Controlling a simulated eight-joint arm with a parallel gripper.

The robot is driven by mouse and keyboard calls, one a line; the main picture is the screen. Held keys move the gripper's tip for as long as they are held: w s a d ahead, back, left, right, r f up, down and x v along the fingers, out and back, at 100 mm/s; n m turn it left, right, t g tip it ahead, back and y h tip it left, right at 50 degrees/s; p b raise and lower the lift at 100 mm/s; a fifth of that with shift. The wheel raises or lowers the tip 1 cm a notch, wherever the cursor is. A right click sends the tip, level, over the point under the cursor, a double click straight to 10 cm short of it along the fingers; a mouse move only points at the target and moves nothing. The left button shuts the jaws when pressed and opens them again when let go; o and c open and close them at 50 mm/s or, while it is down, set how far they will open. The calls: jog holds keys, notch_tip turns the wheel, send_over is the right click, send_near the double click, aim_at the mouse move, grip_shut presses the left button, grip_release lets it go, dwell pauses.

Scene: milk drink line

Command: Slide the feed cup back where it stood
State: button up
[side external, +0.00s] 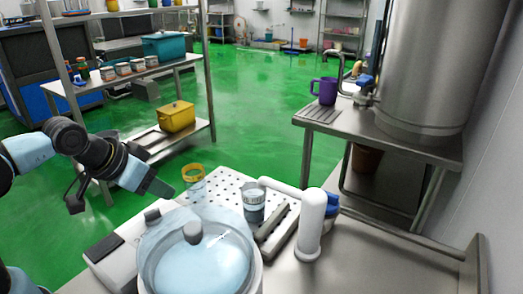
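A clear cup (254,208) with a greyish lower part stands upright on the perforated metal plate (222,180), just behind the white spout. A second cup-like thing with a yellow rim (192,172) and a see-through body is at the plate's left corner. I cannot tell for sure which of the two is the feed cup. My gripper (160,188) reaches in from the left, its end a little left of the yellow-rimmed thing, with a small gap in the picture. Its fingers are seen edge-on, and nothing visible is held in them.
A large clear-lidded bowl machine (198,262) fills the front. A white upright post (312,225) with a spout arm stands right of the clear cup. A purple jug (326,91) sits on the steel side table. The bench front right is clear.

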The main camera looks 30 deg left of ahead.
jog(key=o, duration=0.4)
jog(key=shift+c, duration=0.2)
jog(key=shift+o, duration=1.3)
jog(key=shift+r, duration=0.35)
jog(key=shift+o, duration=1.2)
notch_tip(320, 180, up, 8)
jog(key=shift+w, duration=0.15)
jog(key=w+d+m+g+h, duration=0.35)
jog(key=w+d+m, duration=0.55)
jog(key=w, duration=0.3)
jog(key=shift+g, duration=0.25)
jog(key=shift+f, duration=2.7)
jog(key=shift+f, duration=0.1)
